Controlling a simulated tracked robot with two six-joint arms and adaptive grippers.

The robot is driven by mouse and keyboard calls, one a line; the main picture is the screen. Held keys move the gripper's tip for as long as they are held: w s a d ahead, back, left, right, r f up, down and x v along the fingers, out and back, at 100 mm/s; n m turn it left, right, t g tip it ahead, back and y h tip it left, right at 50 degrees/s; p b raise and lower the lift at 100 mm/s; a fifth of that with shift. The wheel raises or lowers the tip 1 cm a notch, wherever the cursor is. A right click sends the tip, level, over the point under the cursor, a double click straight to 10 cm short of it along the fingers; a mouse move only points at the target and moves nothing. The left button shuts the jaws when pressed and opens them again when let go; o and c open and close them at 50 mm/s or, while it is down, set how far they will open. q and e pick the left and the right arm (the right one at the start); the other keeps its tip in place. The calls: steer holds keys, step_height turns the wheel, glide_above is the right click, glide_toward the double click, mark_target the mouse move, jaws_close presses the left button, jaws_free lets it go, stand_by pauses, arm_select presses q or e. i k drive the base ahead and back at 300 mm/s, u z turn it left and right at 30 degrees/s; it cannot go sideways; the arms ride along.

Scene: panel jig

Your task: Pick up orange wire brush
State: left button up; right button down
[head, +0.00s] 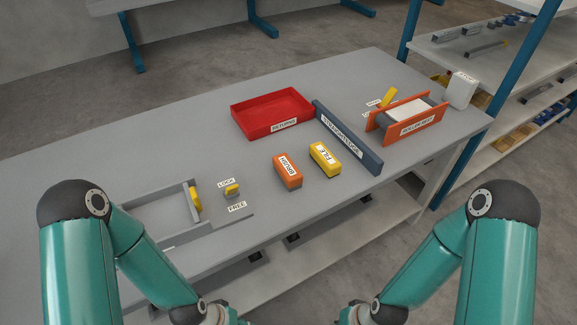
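The orange brush (287,171) is a small block with a white BRUSH label, lying on the grey workbench (120,167). It sits just left of a yellow block labelled FILE (325,159), with a narrow gap between them. My two arms come in from the lower left and lower right, below the bench's front edge. Both grippers are outside the bottom of the head view, so their state and contents are hidden. Nothing is touching the brush.
A red RETURNS tray (245,123) stands behind the brush. A dark blue straightedge (350,140) lies right of the file. An orange-sided roller rest (412,127) is farther right. A grey jig (165,212) with a yellow lock lever (232,189) is on the left.

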mark_target(292, 178)
steer(key=z, duration=1.05)
steer(key=i, duration=0.15)
steer(key=u, duration=3.1)
steer(key=k, duration=1.85)
steer(key=z, duration=0.5)
steer(key=i, duration=1.05)
steer(key=u, duration=0.05)
